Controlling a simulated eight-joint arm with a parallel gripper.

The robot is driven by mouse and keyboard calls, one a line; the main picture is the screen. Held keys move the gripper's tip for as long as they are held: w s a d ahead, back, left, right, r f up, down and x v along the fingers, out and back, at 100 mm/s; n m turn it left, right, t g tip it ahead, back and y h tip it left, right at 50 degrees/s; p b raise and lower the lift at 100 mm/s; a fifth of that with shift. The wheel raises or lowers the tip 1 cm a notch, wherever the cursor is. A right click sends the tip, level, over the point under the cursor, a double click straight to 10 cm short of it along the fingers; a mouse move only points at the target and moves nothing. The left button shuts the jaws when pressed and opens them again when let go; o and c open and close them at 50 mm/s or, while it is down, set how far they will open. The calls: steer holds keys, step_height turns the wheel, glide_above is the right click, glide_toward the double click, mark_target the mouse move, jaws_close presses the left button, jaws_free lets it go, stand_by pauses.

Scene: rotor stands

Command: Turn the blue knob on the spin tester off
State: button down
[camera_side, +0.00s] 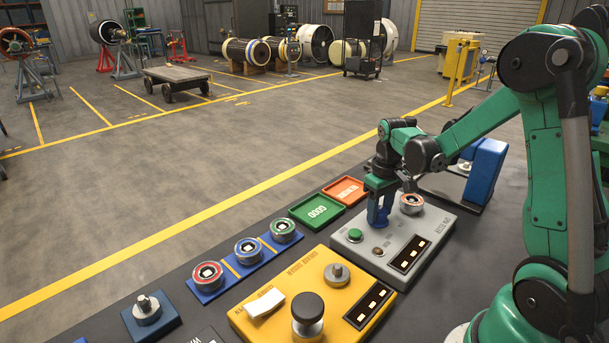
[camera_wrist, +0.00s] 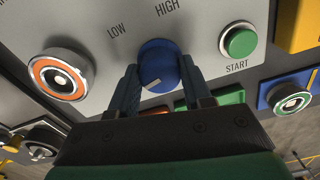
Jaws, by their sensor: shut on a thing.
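The spin tester is a grey box (camera_side: 437,222) on the dark bench, right of the yellow box in the side view. Its grey face (camera_wrist: 208,28) fills the top of the wrist view. The blue knob (camera_wrist: 157,64) is between my two fingers, with a white mark at its lower left side. LOW and HIGH are printed beyond it; any OFF label is hidden. My gripper (camera_wrist: 158,88) is shut on the knob, one finger on each side.
A green START button (camera_wrist: 240,42) and a round metal rotor with an orange ring (camera_wrist: 60,76) flank the knob. Beside the tester are a green GOOD tray (camera_side: 316,212), an orange tray (camera_side: 345,190) and a yellow box (camera_side: 310,282) with a tall black knob (camera_side: 308,308).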

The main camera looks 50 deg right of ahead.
mark_target(380, 209)
stand_by(0.4)
steer(key=shift+c, duration=1.9)
jaws_free()
steer(key=shift+r, duration=2.8)
